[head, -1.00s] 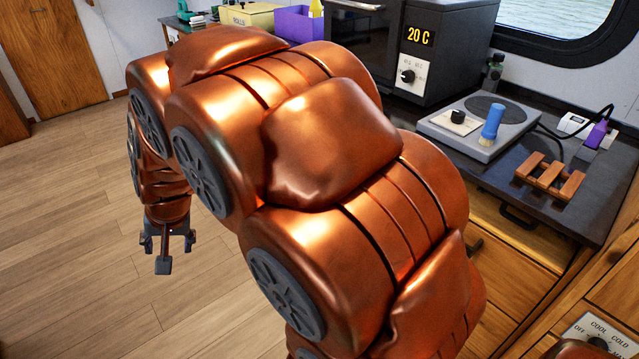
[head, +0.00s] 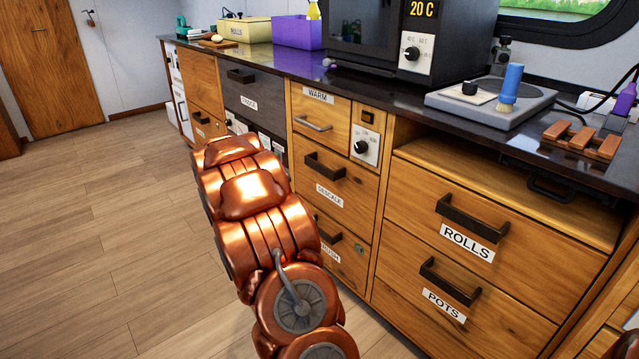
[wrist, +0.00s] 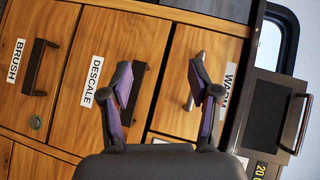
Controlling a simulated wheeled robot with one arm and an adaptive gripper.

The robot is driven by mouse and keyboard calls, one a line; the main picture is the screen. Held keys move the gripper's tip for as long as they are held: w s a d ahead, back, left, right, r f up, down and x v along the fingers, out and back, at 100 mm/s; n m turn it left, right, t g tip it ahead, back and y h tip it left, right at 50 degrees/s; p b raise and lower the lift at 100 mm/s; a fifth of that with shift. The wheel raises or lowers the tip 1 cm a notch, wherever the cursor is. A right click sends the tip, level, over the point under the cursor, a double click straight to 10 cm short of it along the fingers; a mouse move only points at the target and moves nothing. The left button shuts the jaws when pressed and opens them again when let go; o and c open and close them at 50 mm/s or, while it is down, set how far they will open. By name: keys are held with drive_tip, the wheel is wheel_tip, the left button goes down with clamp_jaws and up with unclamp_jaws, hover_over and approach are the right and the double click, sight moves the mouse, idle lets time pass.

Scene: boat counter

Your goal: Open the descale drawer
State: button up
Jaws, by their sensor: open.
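The descale drawer (head: 336,183) is a wooden front in the middle of the cabinet column, flush and shut. It has a dark bar handle (head: 325,167) and a white DESCALE label (head: 329,196). In the turned wrist view, the DESCALE label (wrist: 92,82) is left of the handle (wrist: 139,92). My gripper (wrist: 162,72) is open and empty, facing the fronts. Its left finger overlaps the descale handle in the picture, and its right finger overlaps the warm drawer's handle. Contact cannot be told. In the head view my arm hides the gripper.
The warm drawer (head: 318,122) with a light handle is above, beside a knob panel (head: 365,146). The brush drawer (head: 338,243) with a lock is below. ROLLS (head: 480,215) and POTS drawers are to the right. Open floor (head: 110,240) lies left.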

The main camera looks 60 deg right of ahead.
sight(319, 169)
drive_tip(key=s+d+f+m+g+h+b, duration=0.1)
drive_tip(key=s+d+f+m, duration=0.1)
drive_tip(key=d, duration=0.3)
drive_tip(key=s+d+f+m+g+h+b, duration=0.1)
drive_tip(key=s+d+f+m+g+b, duration=0.1)
drive_tip(key=d, duration=0.3)
drive_tip(key=s+d+f+m+g+h+b, duration=0.2)
drive_tip(key=s+d+f, duration=0.1)
drive_tip(key=s+d, duration=0.1)
drive_tip(key=shift+s+d+f, duration=0.1)
drive_tip(key=shift+d+f, duration=0.05)
drive_tip(key=shift+d, duration=0.3)
drive_tip(key=shift+s+d+f, duration=0.1)
drive_tip(key=shift+d+f, duration=0.05)
drive_tip(key=shift+d, duration=0.25)
drive_tip(key=shift+w+d+r, duration=0.1)
drive_tip(key=shift+w+d, duration=0.1)
drive_tip(key=shift+d, duration=0.95)
clamp_jaws()
